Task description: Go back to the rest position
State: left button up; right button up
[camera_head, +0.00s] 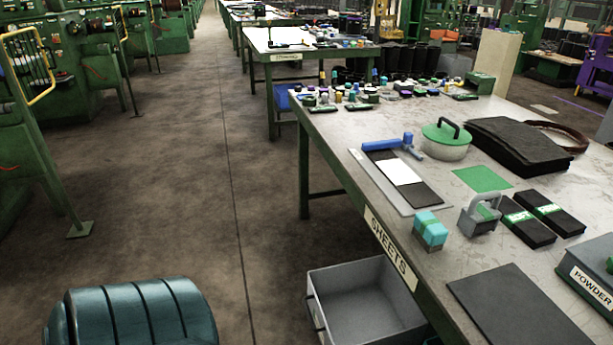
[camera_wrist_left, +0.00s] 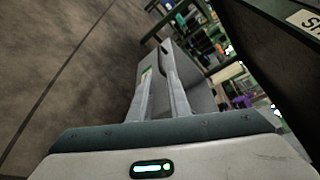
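My left gripper (camera_wrist_left: 160,75) shows only in the left wrist view. Its two grey fingers stand apart with a gap between them, and I see nothing held in the gap. The grey open bin (camera_wrist_left: 193,80) shows behind the fingers; from this view I cannot tell how far off it is. The head view shows neither gripper. My right gripper is in no view.
The workbench (camera_head: 355,135) marked SHEETS fills the right. On it are a grey tray (camera_head: 411,208), a green-lidded pot (camera_head: 446,141), a black bag (camera_head: 515,145) and a teal block (camera_head: 430,230). The grey bin (camera_head: 365,300) is below its edge. The aisle floor (camera_head: 170,160) is clear.

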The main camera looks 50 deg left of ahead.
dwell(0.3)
pick_arm(q)
jog(key=s+d+f+n+g+h, duration=0.2)
jog(key=s+d+n+g+h, duration=0.35)
jog(key=n, duration=0.35)
jog(key=s+d+r+n+h, duration=0.1)
jog(key=d+r+n+h, duration=0.2)
jog(key=d, duration=0.4)
jog(key=d+r+h, duration=0.3)
jog(key=d+h, duration=0.2)
jog(key=d, duration=0.2)
notch_tip(320, 180, down, 17)
jog(key=p, duration=1.3)
jog(key=shift+a+t+y, duration=0.3)
jog(key=shift+t+y, duration=0.05)
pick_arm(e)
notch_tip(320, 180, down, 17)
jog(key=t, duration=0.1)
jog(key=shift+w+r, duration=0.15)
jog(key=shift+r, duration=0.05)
